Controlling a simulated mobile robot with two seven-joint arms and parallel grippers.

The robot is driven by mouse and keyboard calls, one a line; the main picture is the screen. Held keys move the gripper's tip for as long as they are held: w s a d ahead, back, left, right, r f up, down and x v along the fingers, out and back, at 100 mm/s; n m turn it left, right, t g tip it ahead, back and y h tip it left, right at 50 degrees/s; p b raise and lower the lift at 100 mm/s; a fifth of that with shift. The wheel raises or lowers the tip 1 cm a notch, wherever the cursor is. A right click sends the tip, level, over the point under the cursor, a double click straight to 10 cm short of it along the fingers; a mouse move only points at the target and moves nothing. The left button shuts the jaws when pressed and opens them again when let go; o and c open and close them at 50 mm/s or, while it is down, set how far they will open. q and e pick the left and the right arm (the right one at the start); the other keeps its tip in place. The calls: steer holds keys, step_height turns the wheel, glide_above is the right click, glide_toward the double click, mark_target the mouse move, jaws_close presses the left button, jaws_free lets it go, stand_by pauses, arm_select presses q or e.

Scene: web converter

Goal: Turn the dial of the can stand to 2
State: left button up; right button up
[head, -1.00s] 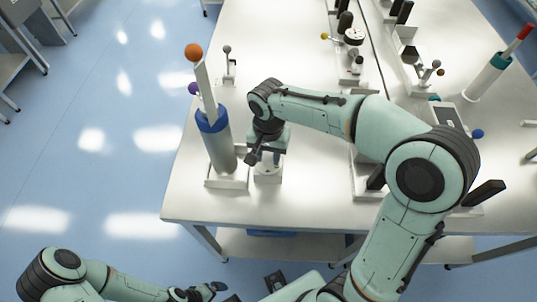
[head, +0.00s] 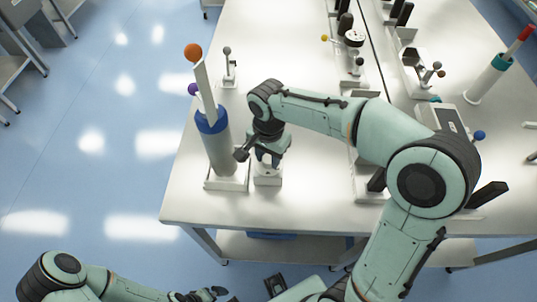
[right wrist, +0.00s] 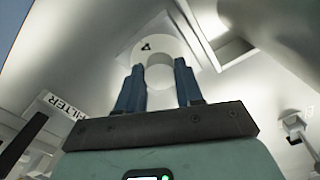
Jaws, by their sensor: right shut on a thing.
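A small white stand (head: 267,180) with a dial is near the front left of the white table. My right gripper (head: 268,160) points down over it and hides most of the dial in the head view. In the right wrist view, the blue fingers (right wrist: 160,85) are shut on the pale round dial (right wrist: 160,72), one on each side. A white plate (right wrist: 150,45) with a small black triangle mark lies beyond it. I cannot read any number on the dial. My left gripper (head: 208,294) is low at the bottom edge, away from the table, and its fingers are unclear.
A tall grey cylinder (head: 219,155) with a blue band and orange ball stands close to the left of my right gripper. A small lever stand (head: 229,70) is behind. Other devices line the table's right side. A label reading FILTER (right wrist: 63,105) shows in the wrist view.

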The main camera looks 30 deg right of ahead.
mark_target(269, 159)
steer(key=o, duration=1)
arm_select(q)
steer(key=w+r+p, duration=0.1)
steer(key=r+p, duration=0.1)
steer(key=shift+w+r, duration=0.3)
steer(key=shift+w, duration=0.05)
arm_select(e)
step_height(269, 159, up, 14)
steer(key=shift+f, duration=0.25)
